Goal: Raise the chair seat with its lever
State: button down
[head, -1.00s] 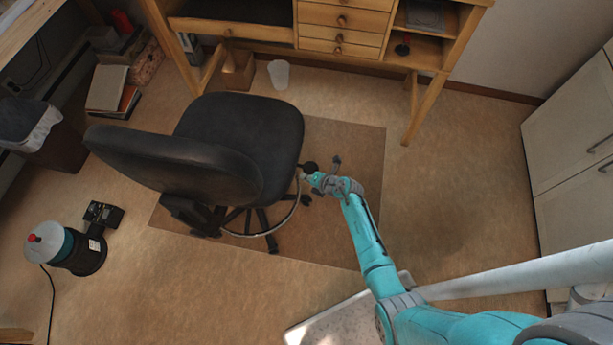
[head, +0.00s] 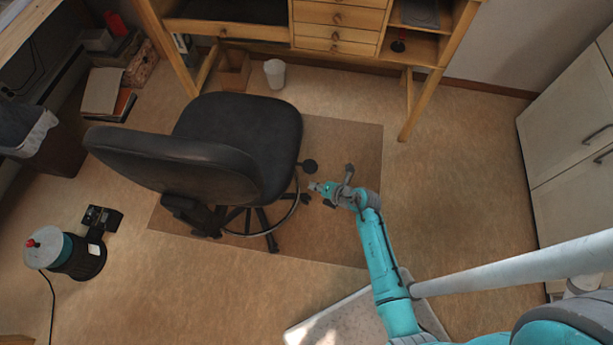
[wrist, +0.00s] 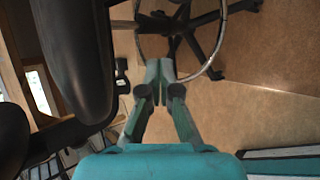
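The black office chair's seat (head: 240,135) stands left of my gripper. Its lever, ending in a round black knob (head: 308,166), sticks out from the seat's right side. My gripper (head: 314,186) is just below and right of the knob in the head view, with a small visible gap. In the wrist view the fingertips (wrist: 160,78) are together and nothing shows between them. The dark seat (wrist: 75,55) fills the left there, and the chair's foot ring (wrist: 222,55) is beyond the fingers. I cannot surely pick out the lever in the wrist view.
The chair stands on a brown floor mat (head: 345,150). A black-and-teal canister (head: 75,253) stands at lower left. The floor on the right (head: 455,170) is clear.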

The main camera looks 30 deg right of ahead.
jog(key=shift+s+r, duration=0.1)
jog(key=s+a+r+m+t+y, duration=0.2)
jog(key=s+a+r+m+t, duration=0.55)
jog(key=s+r, duration=0.65)
jog(key=s+d+r+m+g+h, duration=0.1)
jog(key=s+r+m+h, duration=0.2)
jog(key=s+r+m, duration=0.6)
jog(key=s+d+r+m+g+h, duration=0.1)
jog(key=s+d+r+m+h, duration=0.1)
jog(key=s+r+m, duration=0.7)
jog(key=shift+s+d+m+h, duration=0.25)
jog(key=shift+s+m+h, duration=0.3)
jog(key=shift+s, duration=0.6)
